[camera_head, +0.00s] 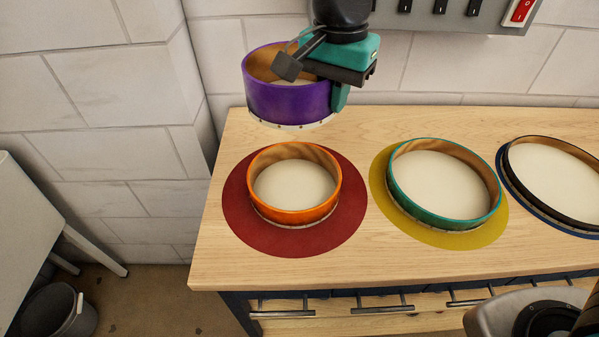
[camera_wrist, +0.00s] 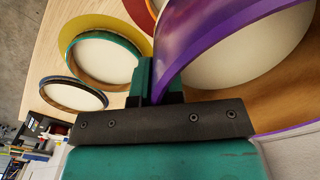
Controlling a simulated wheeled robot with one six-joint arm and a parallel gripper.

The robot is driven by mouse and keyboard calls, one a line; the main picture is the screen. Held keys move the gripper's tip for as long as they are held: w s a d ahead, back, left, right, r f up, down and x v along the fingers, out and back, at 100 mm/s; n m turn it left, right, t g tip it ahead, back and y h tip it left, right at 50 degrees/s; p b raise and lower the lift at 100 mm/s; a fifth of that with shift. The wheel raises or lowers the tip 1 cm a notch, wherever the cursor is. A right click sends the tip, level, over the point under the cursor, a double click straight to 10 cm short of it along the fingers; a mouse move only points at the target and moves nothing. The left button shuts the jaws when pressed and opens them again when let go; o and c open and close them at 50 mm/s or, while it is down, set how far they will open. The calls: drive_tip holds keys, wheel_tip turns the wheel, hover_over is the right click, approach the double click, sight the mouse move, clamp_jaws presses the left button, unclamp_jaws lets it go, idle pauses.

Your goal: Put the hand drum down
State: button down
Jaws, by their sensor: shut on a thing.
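A purple hand drum (camera_head: 288,104) with a pale skin hangs in the air over the back left of the bench. My gripper (camera_head: 335,84) is shut on the right side of its rim. In the wrist view the purple drum (camera_wrist: 212,42) fills the upper right, its wall between the fingers of my gripper (camera_wrist: 157,84). An orange drum (camera_head: 295,212) sits on a red round mat (camera_head: 240,215) below and in front of it. A green drum (camera_head: 440,214) sits on a yellow mat (camera_head: 385,200). A black drum (camera_head: 515,185) sits on a blue mat at the right.
The wooden bench (camera_head: 225,265) has a narrow bare strip at the back and bare wood along the front. A tiled wall and a grey switch panel (camera_head: 470,15) stand behind. A white table (camera_head: 30,230) and a bin (camera_head: 60,310) are at the left.

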wheel_tip(320, 180, down, 19)
drive_tip(key=shift+f+p, duration=0.1)
drive_tip(key=shift+p, duration=0.85)
drive_tip(key=shift+f, duration=0.25)
drive_tip(key=shift+f+b, duration=0.35)
drive_tip(key=shift+f, duration=0.2)
drive_tip(key=c, duration=1.5)
unclamp_jaws()
